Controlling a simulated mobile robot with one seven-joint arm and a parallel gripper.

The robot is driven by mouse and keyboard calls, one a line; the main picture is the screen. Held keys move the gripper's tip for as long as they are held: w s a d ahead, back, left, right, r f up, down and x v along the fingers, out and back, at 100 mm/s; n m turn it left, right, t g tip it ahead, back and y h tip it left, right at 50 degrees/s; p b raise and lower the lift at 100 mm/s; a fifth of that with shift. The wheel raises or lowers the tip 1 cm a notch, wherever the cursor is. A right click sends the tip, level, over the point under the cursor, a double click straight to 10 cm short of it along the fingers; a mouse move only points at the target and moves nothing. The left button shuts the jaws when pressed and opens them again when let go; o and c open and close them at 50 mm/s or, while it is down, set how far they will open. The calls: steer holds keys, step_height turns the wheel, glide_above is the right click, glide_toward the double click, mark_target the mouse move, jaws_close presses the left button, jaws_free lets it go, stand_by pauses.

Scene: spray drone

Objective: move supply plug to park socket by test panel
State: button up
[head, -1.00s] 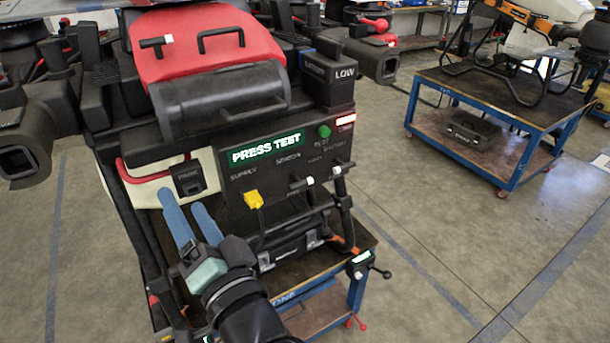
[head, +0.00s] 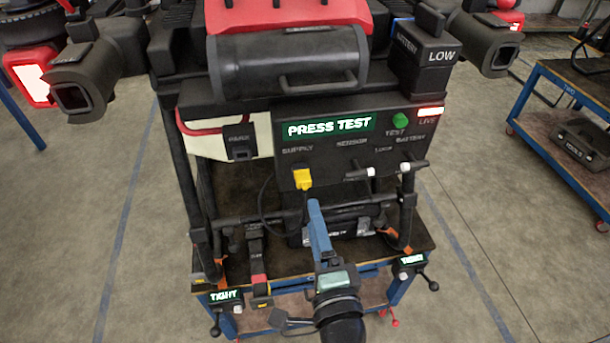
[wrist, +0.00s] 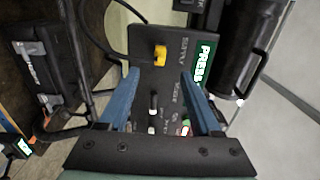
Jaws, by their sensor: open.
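The yellow supply plug (head: 303,180) sits at the SUPPLY place on the dark test panel (head: 345,150), with a dark cable hanging from it. In the wrist view the plug (wrist: 160,55) shows beyond and between the fingertips. The park socket (head: 241,153) is a dark block under the PARK label, left of the panel on the pale tank. I cannot make it out in the wrist view. My gripper (head: 314,206) is below and in front of the plug, its blue fingers overlapping in the head view. In the wrist view my gripper (wrist: 160,75) is open and empty.
A green TEST button (head: 400,120) and switches are on the panel's right. A black case (head: 335,228) lies on the drone's cart below. Dark landing-gear bars cross under the panel. A blue-framed table (head: 560,150) stands at right, with clear floor between.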

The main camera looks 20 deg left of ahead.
mark_target(305, 186)
steer(key=shift+x, duration=4.5)
jaws_close()
steer(key=shift+v, duration=2.9)
steer(key=shift+s+d, duration=0.1)
steer(key=shift+d, duration=0.1)
